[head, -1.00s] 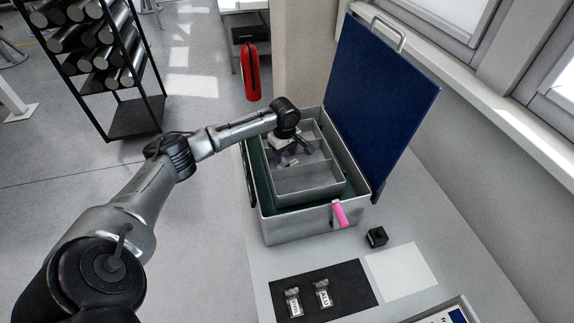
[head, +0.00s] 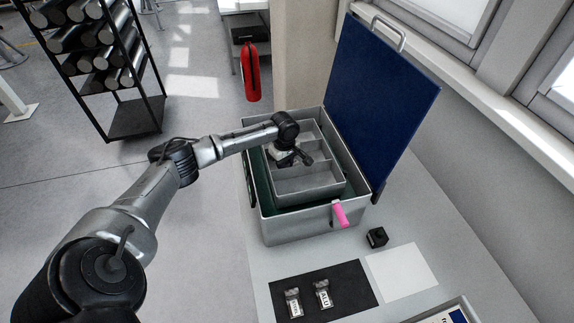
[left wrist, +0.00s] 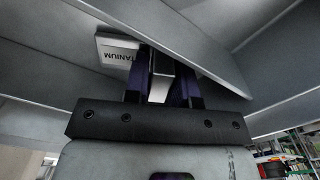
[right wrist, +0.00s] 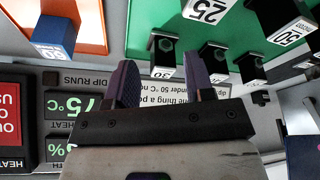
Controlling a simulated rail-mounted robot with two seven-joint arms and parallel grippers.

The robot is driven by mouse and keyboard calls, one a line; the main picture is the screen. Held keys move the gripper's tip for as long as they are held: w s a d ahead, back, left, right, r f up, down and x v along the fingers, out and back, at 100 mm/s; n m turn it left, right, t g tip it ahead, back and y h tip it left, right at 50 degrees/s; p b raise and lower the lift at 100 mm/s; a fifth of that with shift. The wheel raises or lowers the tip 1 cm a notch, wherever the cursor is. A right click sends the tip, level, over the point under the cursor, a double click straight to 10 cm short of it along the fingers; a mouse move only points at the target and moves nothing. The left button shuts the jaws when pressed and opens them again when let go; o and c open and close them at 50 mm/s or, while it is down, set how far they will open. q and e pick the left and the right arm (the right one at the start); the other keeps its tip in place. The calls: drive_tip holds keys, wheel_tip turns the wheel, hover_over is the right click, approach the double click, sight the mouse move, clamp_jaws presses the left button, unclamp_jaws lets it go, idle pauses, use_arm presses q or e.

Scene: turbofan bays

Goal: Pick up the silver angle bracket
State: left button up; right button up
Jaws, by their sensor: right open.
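My left gripper (head: 292,157) reaches down into the grey compartment tray (head: 305,185) inside the open case. In the left wrist view its two dark fingers (left wrist: 160,85) stand close on either side of an upright silver plate, part of the silver angle bracket (left wrist: 159,80). A pale labelled face reading "TANIUM" (left wrist: 118,52) shows beside the left finger. In the head view the gripper mostly hides the bracket. My right gripper (right wrist: 160,85) is open and empty, over a panel with colored areas and small numbered blocks.
The grey case (head: 300,228) has a raised blue lid (head: 375,100) and a pink tag (head: 340,214). A black mat (head: 345,288) holds two small labelled metal pieces. A black block (head: 376,237) and a white sheet (head: 401,271) lie nearby. Tray dividers stand close around the left gripper.

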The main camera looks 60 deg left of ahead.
use_arm(q)
clamp_jaws()
drive_tip(key=shift+r, duration=0.1)
